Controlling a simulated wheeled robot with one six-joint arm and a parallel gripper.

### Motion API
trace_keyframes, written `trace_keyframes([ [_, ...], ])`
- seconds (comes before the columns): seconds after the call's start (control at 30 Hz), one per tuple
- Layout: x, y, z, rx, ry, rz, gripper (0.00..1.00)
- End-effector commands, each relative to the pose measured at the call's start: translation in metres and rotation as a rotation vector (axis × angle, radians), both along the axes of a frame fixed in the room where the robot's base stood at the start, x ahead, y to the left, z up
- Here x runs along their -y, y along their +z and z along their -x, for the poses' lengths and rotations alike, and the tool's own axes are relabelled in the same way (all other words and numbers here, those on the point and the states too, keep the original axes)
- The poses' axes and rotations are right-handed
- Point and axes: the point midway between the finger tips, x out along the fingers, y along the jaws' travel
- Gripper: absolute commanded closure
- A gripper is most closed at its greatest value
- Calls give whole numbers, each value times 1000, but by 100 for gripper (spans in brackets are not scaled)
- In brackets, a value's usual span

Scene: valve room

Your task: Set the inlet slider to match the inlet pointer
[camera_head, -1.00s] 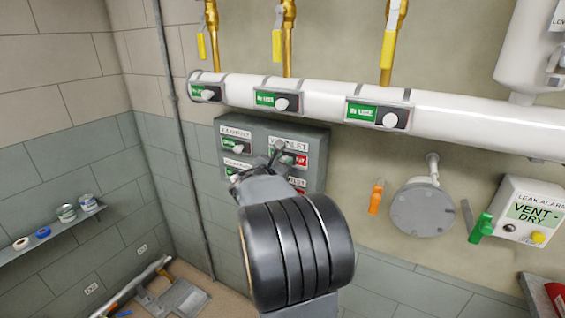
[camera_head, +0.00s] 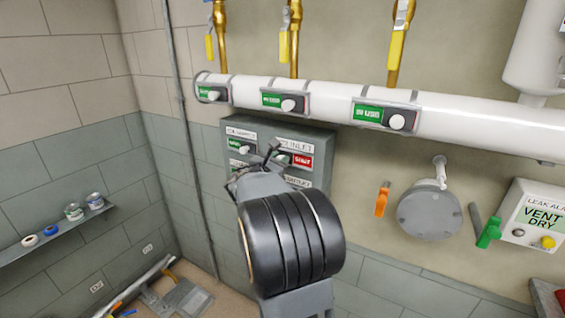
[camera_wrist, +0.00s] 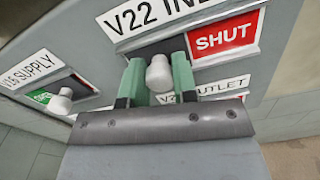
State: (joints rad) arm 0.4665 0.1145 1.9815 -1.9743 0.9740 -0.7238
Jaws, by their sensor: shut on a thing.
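The inlet slider's white knob (camera_wrist: 159,72) is in the wrist view, under the label "V22 INLET" (camera_wrist: 150,14). The knob stands left of a red "SHUT" plate (camera_wrist: 222,36). My gripper (camera_wrist: 158,80) has its green fingers on either side of the knob and is shut on it. In the head view my gripper (camera_head: 268,156) is at the grey panel (camera_head: 322,150), in front of the inlet slider, and partly hides it. The red plate (camera_head: 302,162) shows to its right. I cannot make out an inlet pointer in these views.
A second slider with a white knob (camera_wrist: 59,101) and green plate, labelled "SUPPLY", is just left. An "OUTLET" label (camera_wrist: 218,87) is below, its slider mostly hidden. A white pipe (camera_head: 335,100) runs above the panel. An orange lever (camera_head: 382,199) is to the right.

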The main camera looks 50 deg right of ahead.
Motion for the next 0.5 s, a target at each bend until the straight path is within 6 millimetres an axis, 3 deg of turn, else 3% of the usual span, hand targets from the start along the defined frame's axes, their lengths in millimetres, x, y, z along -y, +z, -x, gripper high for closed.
trace_keyframes([
  [0.3, -1, 1, -1, 0, 5, 1, 47],
  [0.5, -1, 1, -1, 0, 4, 1, 47],
])
